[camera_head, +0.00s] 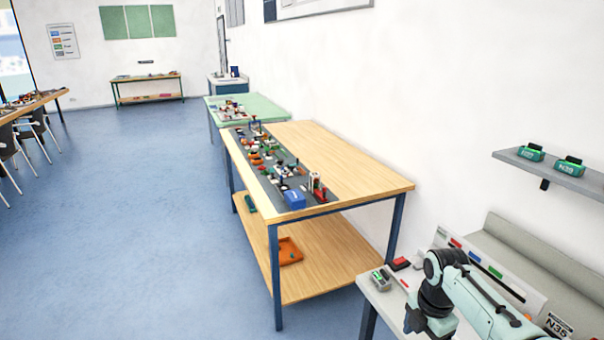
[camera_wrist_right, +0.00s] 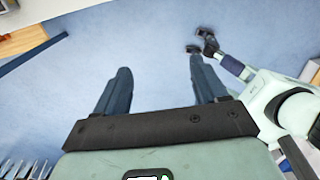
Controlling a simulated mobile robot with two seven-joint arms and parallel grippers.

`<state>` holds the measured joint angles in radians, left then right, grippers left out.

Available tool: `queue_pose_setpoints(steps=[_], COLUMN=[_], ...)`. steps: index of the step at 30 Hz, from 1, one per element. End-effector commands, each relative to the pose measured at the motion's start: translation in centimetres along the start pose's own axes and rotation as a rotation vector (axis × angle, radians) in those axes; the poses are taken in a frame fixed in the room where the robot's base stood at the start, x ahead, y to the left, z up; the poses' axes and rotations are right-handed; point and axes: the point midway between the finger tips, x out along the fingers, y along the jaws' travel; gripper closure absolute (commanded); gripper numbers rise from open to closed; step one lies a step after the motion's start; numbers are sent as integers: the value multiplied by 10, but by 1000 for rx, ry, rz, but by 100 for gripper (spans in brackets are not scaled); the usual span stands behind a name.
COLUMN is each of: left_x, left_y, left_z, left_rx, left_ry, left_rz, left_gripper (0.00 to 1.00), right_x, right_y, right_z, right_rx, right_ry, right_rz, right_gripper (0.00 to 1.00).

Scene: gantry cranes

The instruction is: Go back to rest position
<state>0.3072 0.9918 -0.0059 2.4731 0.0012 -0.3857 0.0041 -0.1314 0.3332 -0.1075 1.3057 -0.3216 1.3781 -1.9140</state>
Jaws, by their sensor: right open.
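My right gripper (camera_wrist_right: 163,84) shows in the wrist view with its two dark blue fingers spread wide apart. Nothing is between them; only blue floor shows beyond. In the head view my right arm (camera_head: 470,295) comes in from the lower right and is bent, over the near bench; its fingers cannot be made out there. My left gripper cannot be identified in either view. A pale green arm part of mine shows at the right of the wrist view, with dark parts beyond it that I cannot name.
A near bench (camera_head: 372,303) at lower right carries small devices and a grey labelled unit (camera_head: 540,265). A wall shelf (camera_head: 555,175) holds two green devices. A wooden table (camera_head: 345,170) bears a mat with many small parts. Blue floor (camera_head: 130,230) is clear at the left.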

Motion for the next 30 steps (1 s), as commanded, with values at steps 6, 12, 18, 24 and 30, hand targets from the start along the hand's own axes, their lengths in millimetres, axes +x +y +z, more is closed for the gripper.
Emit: queue_pose_setpoints(steps=[6, 12, 18, 24, 30], left_x=[0, 0, 0, 0, 0], left_y=[0, 1, 0, 0, 0], left_z=[0, 0, 0, 0, 0], left_rx=[0, 1, 0, 0, 0], left_ry=[0, 1, 0, 0, 0], left_rz=[0, 1, 0, 0, 0], left_gripper=[57, 57, 57, 57, 57], right_x=[129, 264, 371, 411, 414], right_y=[9, -24, -105, -189, -223], right_z=[-27, -78, -151, -214, -236], right_rx=[330, 811, 1440, 2017, 2269], right_ry=[85, 193, 270, 258, 230], right_rz=[-22, -76, -196, -317, -356], right_gripper=[28, 28, 28, 28, 28])
